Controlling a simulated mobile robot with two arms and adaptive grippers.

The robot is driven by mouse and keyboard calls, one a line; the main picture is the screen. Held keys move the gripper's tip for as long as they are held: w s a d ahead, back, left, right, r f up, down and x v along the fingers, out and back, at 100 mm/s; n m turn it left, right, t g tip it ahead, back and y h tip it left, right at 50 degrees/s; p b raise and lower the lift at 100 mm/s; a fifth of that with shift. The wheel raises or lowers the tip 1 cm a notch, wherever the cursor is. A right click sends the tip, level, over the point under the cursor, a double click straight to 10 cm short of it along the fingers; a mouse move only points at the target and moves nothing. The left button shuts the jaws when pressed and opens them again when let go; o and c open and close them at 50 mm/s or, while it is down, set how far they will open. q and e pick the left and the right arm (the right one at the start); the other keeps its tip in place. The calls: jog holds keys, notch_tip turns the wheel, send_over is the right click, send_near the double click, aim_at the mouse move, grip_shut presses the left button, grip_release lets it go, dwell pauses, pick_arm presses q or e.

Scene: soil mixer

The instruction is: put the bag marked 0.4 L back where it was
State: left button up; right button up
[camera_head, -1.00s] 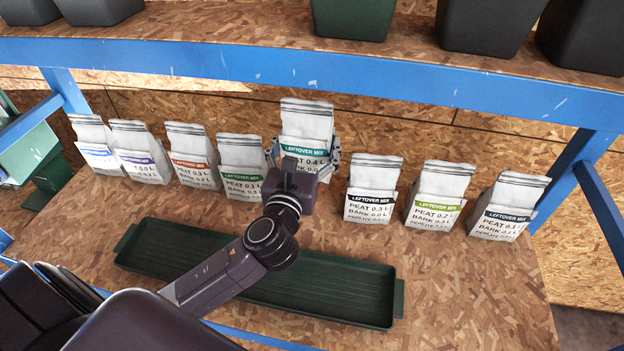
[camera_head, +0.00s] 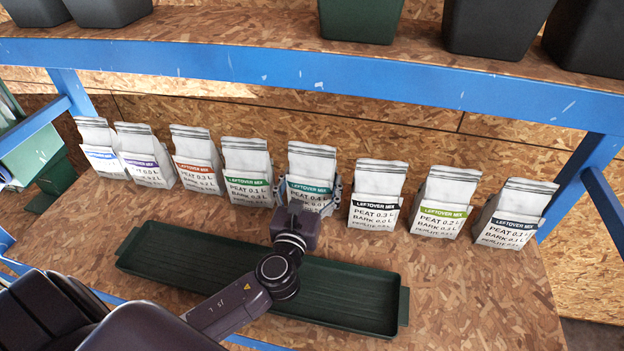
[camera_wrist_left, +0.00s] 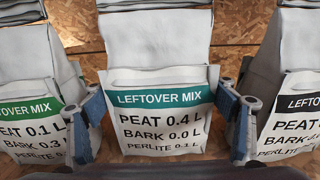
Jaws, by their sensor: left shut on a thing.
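The bag marked PEAT 0.4 L (camera_head: 312,165) is white with a teal LEFTOVER MIX band. It stands upright in the row of bags, in the gap between the green-banded bag and the dark-banded bag. It also fills the middle of the left wrist view (camera_wrist_left: 160,110). My left gripper (camera_head: 308,192) is shut on this bag, one finger at each side, low on its body. Whether the bag's base touches the shelf is hidden behind the gripper. My right gripper is not in view.
The green-banded bag (camera_head: 247,172) stands close on the left, the dark-banded bag (camera_head: 377,194) close on the right. Several more bags line the shelf. A dark green tray (camera_head: 360,295) lies in front, under my arm. A blue beam (camera_head: 300,72) runs above, with pots on the upper shelf.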

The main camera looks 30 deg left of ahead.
pick_arm(q)
jog(key=o, duration=1.2)
jog(key=shift+f, duration=0.1)
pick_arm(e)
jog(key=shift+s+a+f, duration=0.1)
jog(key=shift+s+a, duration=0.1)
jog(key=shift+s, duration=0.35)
pick_arm(q)
jog(key=shift+r, duration=0.25)
jog(key=b+v, duration=0.2)
jog(key=v, duration=0.9)
jog(key=shift+f, duration=0.15)
jog(key=shift+s+d+b, duration=0.1)
jog(key=shift+s+b, duration=0.25)
jog(key=shift+s, duration=0.15)
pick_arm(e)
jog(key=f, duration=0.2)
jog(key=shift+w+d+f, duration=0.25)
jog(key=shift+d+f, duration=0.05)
pick_arm(q)
jog(key=shift+r, duration=0.25)
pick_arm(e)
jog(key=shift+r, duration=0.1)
